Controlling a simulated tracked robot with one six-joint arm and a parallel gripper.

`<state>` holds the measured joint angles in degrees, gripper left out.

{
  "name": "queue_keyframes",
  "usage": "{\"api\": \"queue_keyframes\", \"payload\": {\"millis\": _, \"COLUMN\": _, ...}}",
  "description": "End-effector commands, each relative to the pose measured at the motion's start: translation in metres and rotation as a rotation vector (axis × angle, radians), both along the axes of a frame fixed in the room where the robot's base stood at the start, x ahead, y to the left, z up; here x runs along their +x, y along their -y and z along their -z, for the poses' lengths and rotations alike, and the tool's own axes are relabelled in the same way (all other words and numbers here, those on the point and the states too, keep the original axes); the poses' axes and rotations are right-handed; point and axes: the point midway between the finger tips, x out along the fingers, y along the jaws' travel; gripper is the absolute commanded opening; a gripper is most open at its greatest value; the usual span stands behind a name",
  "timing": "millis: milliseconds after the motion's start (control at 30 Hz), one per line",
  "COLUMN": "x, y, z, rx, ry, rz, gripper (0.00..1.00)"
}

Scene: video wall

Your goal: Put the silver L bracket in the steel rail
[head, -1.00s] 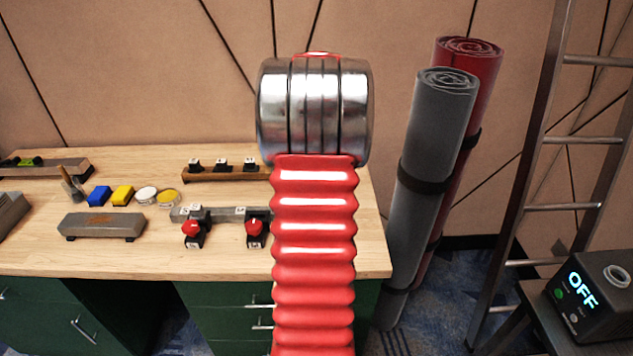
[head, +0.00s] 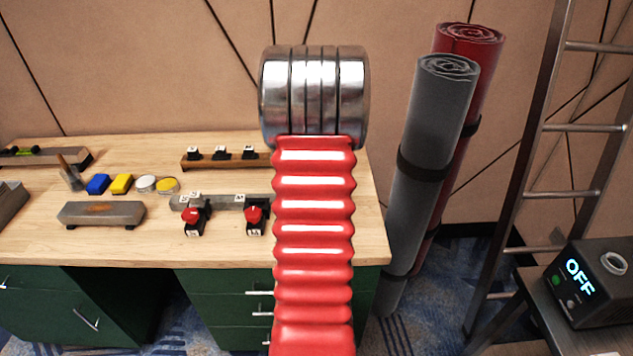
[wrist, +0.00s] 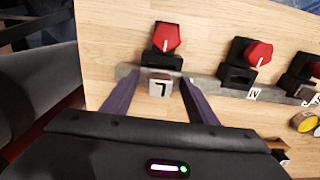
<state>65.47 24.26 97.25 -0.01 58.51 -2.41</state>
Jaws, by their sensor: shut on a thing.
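The steel rail (head: 225,202) lies across the front right of the wooden bench, and my arm covers its right end. Black clamps with red knobs stand along it. In the wrist view the rail (wrist: 205,82) crosses just past my fingertips. My gripper (wrist: 160,80) is shut on the silver L bracket, which is largely hidden between the fingers. A small white tile (wrist: 160,87) with a dark mark like an upside-down L shows between them. I cannot tell whether the bracket touches the rail. In the head view my arm hides the gripper.
A black clamp with a red knob (wrist: 165,42) stands just beyond my fingertips, with another (wrist: 245,60) to its right. A wooden rack (head: 215,160) with black pieces lies behind the rail. A grey block (head: 101,213) is to the left. Rolled mats (head: 433,140) stand right of the bench.

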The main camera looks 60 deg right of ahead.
Motion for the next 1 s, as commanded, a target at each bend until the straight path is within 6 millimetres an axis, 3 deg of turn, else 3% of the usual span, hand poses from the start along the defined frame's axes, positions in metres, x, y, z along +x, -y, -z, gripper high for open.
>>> {"api": "queue_keyframes", "payload": {"millis": 1000, "x": 0.0024, "y": -0.0017, "z": 0.0053, "rx": 0.0, "ry": 0.0, "rz": -0.001, "gripper": 0.23}}
